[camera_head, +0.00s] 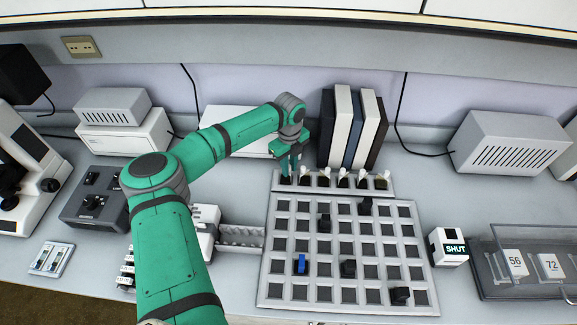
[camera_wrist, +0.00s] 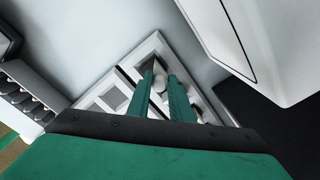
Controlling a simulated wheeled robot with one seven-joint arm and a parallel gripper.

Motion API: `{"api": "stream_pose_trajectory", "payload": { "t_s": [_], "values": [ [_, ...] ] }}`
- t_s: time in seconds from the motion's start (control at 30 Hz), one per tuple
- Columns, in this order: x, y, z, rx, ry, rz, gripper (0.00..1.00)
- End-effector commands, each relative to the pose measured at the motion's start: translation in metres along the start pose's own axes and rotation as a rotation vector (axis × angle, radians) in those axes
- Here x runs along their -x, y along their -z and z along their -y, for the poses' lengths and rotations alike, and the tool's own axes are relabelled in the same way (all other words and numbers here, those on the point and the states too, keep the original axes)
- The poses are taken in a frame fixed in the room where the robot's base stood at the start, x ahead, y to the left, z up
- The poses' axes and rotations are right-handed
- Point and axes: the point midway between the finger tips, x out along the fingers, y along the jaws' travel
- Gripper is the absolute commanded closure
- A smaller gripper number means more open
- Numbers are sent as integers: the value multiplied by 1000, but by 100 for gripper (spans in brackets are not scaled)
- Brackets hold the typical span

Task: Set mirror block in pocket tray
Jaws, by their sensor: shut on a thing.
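The pocket tray (camera_head: 431,294) is a light grey grid of square dark pockets on the bench. Several dark blocks (camera_head: 348,268) and one blue block (camera_head: 301,264) sit in some pockets. My gripper (camera_head: 290,172) points down at the left end of this strip. In the wrist view its green fingers (camera_wrist: 166,95) are shut on a small piece, apparently the mirror block. The piece is mostly hidden by the fingers, and I cannot tell whether it still touches the strip.
Upright binders (camera_head: 355,128) stand close behind the strip. A white SHUT box (camera_head: 448,247) and a clear case with numbered cards (camera_head: 515,262) are to the right. A small slotted rack (camera_head: 240,237) lies left of the tray. Many pockets are empty.

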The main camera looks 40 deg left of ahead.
Motion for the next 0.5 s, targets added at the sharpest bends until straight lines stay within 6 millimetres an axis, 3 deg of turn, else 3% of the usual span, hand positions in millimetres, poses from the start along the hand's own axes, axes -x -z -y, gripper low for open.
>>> {"api": "stream_pose_trajectory", "payload": {
  "t_s": [0.5],
  "values": [
    [0,-4,-4,4,0,0,100]
  ]
}}
